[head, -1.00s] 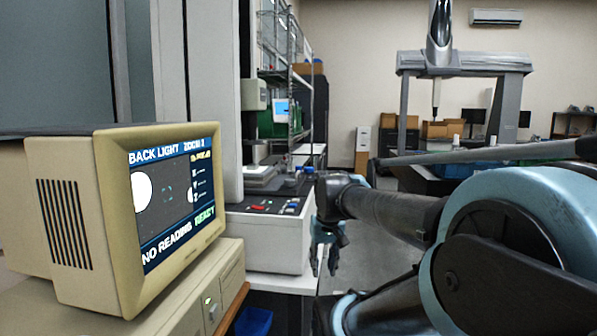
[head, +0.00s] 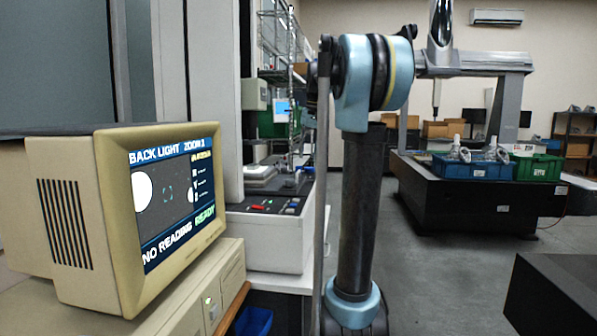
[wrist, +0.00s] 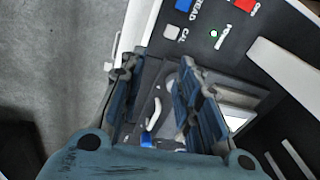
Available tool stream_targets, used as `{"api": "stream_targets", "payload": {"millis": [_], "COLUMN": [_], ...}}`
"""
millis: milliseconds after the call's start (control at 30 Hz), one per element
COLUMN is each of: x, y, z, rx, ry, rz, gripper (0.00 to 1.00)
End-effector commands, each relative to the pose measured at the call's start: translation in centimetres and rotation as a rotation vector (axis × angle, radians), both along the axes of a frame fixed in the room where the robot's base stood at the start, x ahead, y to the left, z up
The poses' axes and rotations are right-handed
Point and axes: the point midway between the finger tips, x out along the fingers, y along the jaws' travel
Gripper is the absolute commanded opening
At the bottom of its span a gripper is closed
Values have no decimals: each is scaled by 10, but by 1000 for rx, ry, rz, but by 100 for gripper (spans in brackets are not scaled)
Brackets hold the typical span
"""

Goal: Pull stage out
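The measuring machine's stage (head: 262,173) is a pale flat plate above the dark control panel in the head view. In the wrist view, a bright glass-like plate (wrist: 238,112) lies right of my gripper's right finger. My gripper (wrist: 157,72) is open, its two dark blue fingers apart over the machine. A white hooked lever (wrist: 153,115) and a blue knob (wrist: 147,141) show in the gap between the fingers. I cannot tell whether either finger touches anything. My gripper is not clearly visible in the head view, and the fingers hide part of the stage.
The control panel (head: 262,207) has red and blue buttons, also near the top of the wrist view. A beige monitor (head: 110,215) reading "NO READING" and "READY" stands at the left. A dark table (head: 450,205) with blue and green crates is at the right, with open floor before it.

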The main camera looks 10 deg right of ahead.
Motion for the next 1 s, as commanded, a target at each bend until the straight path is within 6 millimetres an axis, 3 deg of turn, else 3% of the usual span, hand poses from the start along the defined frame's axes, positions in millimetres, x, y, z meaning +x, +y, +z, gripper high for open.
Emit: {"api": "stream_targets", "payload": {"millis": [33, 300, 600, 800, 1000], "x": [17, 97, 172, 198, 205], "y": [-2, -12, -23, -28, -29], "z": [9, 44, 62, 65, 62], "rx": [5, 37, 71, 82, 87], "ry": [4, 27, 52, 62, 65], "rz": [-7, -52, -96, -114, -119], "gripper": [31, 31, 31, 31, 31]}}
